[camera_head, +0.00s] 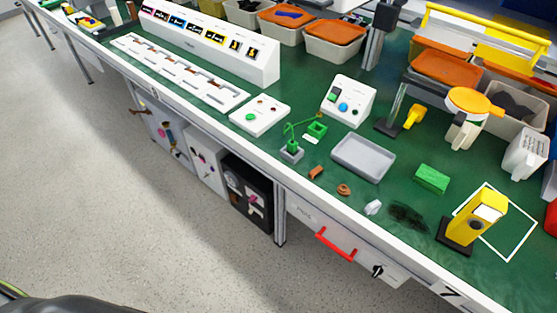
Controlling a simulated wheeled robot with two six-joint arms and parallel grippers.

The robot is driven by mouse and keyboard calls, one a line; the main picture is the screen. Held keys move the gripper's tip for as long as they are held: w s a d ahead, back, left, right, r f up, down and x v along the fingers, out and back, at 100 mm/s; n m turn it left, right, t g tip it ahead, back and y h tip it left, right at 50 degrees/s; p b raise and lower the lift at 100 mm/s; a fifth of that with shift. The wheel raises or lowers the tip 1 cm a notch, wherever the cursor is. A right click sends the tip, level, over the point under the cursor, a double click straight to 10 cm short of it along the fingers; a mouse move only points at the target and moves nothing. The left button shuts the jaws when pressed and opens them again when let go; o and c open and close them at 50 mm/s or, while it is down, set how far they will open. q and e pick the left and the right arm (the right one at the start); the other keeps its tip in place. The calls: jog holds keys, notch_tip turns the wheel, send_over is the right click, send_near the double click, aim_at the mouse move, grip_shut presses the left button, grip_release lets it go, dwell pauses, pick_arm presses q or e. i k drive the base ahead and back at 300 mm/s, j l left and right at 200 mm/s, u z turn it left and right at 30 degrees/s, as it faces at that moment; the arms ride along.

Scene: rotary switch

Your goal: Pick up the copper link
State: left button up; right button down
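Two small copper-coloured pieces lie on the green bench top near its front edge. One is a blocky orange-brown piece (316,172). The other is a flatter, rounded, link-like piece (344,190) just to its right and nearer the edge. At this size I cannot tell for sure which one is the copper link. The two pieces lie apart, and nothing covers them. Neither of my grippers is in view.
A grey tray (363,157) lies behind the copper pieces, and a green wire fixture (292,153) stands to their left. A small white piece (373,207) and a dark patch (409,215) are to the right. A yellow device (474,219) stands farther right.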

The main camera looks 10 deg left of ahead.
aim_at(314, 172)
jog(key=z, duration=0.2)
jog(key=i+j+z, duration=0.15)
jog(key=j+z, duration=0.3)
jog(key=i+j+z, duration=0.1)
jog(key=j+z, duration=0.75)
